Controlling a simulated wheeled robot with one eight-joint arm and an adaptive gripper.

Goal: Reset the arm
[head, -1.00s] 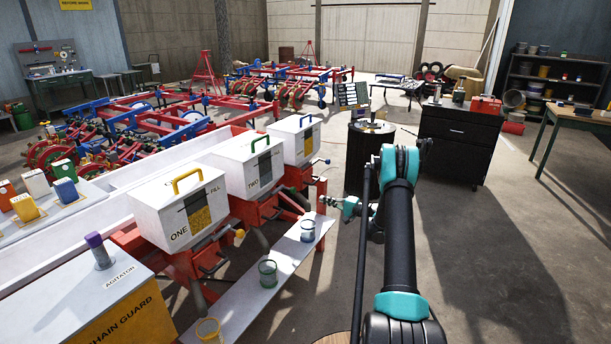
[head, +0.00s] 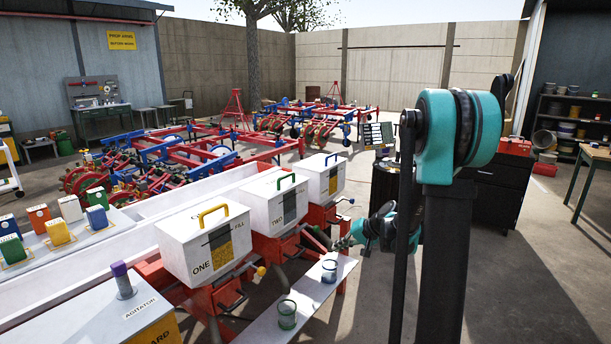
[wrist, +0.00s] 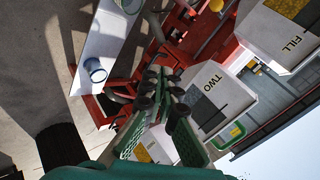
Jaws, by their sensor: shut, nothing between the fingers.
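My gripper (head: 345,243) is shut and empty. In the head view it is small, beside the red frame under the white box labelled TWO (head: 275,198), partly in front of my arm's teal wrist. In the wrist view my gripper (wrist: 163,82) shows green finger pads and dark tips close together, with box TWO (wrist: 222,88) behind and to the right. My arm (head: 445,240) rises at the right of the head view, its teal elbow high up. It hides part of the black drum and the dark cabinet.
Box ONE (head: 207,240) and the third white box (head: 322,178) stand in the same row. A pale shelf (head: 258,328) below carries a green cup (head: 287,314) and a blue cup (head: 329,270). A dark cabinet (head: 497,190) stands behind my arm. Floor at the right is open.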

